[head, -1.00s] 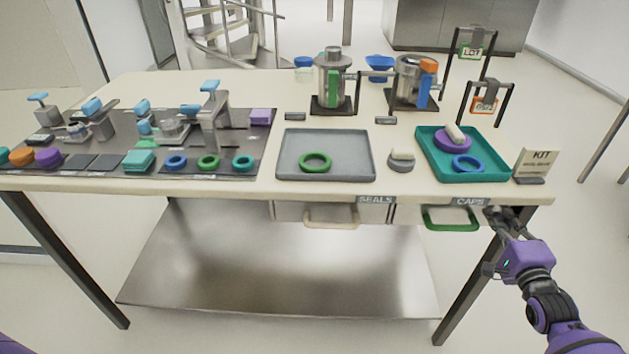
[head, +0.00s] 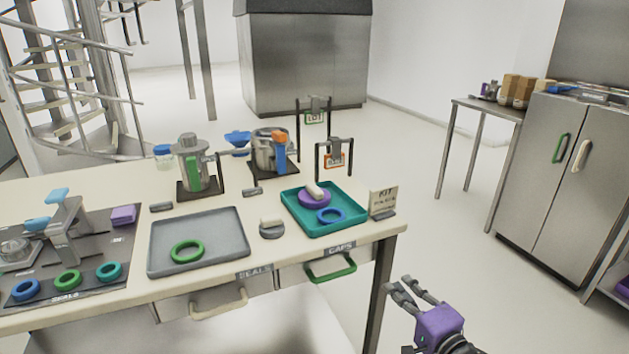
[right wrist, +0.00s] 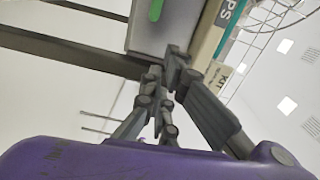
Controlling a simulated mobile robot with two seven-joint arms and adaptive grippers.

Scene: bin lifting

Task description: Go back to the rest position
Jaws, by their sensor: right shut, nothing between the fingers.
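My right gripper (head: 402,291) has a purple body and grey fingers. In the head view it is in the air in front of the table's right corner, to the right of the green-handled CAPS drawer (head: 330,268). In the right wrist view its fingers (right wrist: 165,75) come together and hold nothing. It is apart from the drawer, though the drawer front shows behind it in that view. My left gripper is in neither view now.
The table (head: 375,229) carries a grey tray (head: 215,262) with a green ring, a teal tray (head: 353,226) and a KIT sign (head: 382,202). A steel cabinet (head: 560,170) stands at the right. Open floor lies between table and cabinet.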

